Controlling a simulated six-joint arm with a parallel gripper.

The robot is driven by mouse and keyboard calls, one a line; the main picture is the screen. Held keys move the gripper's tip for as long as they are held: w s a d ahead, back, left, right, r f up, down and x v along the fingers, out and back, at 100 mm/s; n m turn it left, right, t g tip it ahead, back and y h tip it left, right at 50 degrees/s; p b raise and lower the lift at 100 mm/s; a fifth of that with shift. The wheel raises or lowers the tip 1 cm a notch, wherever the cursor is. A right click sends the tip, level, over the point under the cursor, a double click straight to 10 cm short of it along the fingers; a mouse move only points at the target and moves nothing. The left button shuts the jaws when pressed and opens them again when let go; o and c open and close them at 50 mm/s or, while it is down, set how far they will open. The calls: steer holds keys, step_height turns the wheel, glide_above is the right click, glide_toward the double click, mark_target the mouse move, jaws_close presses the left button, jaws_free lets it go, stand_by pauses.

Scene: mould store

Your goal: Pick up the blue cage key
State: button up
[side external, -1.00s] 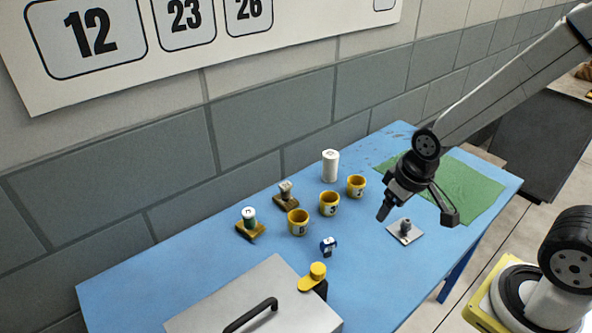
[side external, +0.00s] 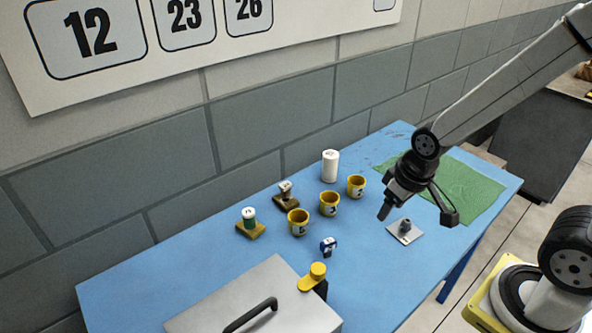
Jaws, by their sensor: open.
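A small blue object with a white mark (side external: 328,246), which looks like the blue cage key, stands on the blue table in front of the yellow cups. It is too small to make out its full shape. My gripper (side external: 418,214) is open and empty, pointing down above the right part of the table. It is to the right of the blue object and apart from it. Below the gripper a grey metal plate with a dark knob (side external: 404,231) lies on the table.
Three yellow cups (side external: 298,222) stand behind the blue object. A white cylinder (side external: 330,166) and two small wooden stands, one with a green piece (side external: 250,224), are farther back. A grey lidded box (side external: 240,300) with a yellow-topped post (side external: 316,274) is in front. A green mat (side external: 470,190) lies right.

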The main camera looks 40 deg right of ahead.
step_height(320, 180, down, 2)
steer(key=m+g, duration=0.2)
steer(key=m, duration=0.1)
steer(key=m+t+y, duration=0.1)
steer(key=m+y, duration=1.2)
steer(key=m, duration=0.3)
glide_toward(330, 240)
steer(key=a, duration=0.1)
steer(key=s+a, duration=0.1)
steer(key=a, duration=0.1)
steer(key=a+f, duration=0.1)
steer(key=shift+s+a, duration=0.2)
steer(key=shift+a, duration=0.1)
steer(key=shift+w+d+f+m+t, duration=0.2)
steer(key=shift+w+m+t, duration=0.1)
steer(key=shift+m+t, duration=0.15)
steer(key=shift+w+d+f+m+t, duration=0.1)
steer(key=shift+w+f+m+t, duration=0.1)
steer(key=shift+w+m+t, duration=0.2)
steer(key=shift+x, duration=1.3)
steer(key=shift+s+a, duration=0.1)
steer(key=shift+s, duration=0.05)
steer(key=shift+x, duration=2.55)
steer(key=shift+f, duration=0.1)
